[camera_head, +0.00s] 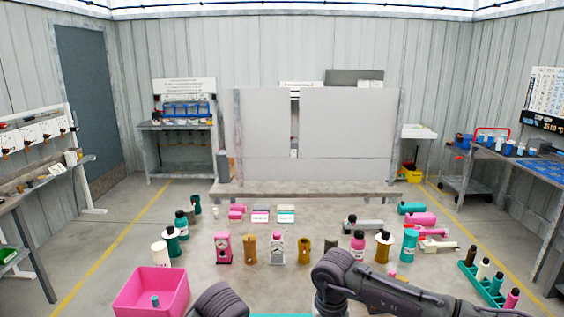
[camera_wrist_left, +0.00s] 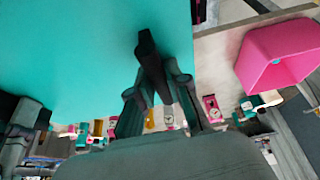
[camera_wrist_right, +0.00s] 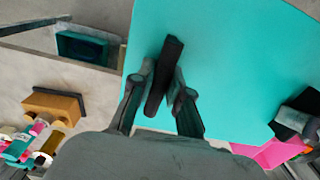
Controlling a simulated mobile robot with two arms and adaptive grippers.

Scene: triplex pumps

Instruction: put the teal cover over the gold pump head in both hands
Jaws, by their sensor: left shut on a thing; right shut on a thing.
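The teal cover is a large flat-sided teal piece. It fills much of the left wrist view (camera_wrist_left: 75,60) and the right wrist view (camera_wrist_right: 240,60), and only a thin teal strip of it (camera_head: 282,315) shows at the bottom of the head view. My left gripper (camera_wrist_left: 150,55) is shut on the cover's edge. My right gripper (camera_wrist_right: 168,65) is shut on its edge too. A gold block-like part (camera_wrist_right: 53,105) stands left of the cover in the right wrist view, apart from it. I cannot tell whether it is the gold pump head.
A pink bin (camera_head: 152,292) stands at the front left. Pink, gold, grey and teal pump parts stand in rows ahead, among them a pink block (camera_head: 222,247). A teal rack (camera_head: 480,284) of several cylinders lies at right. A grey bench (camera_head: 305,189) with panels stands behind.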

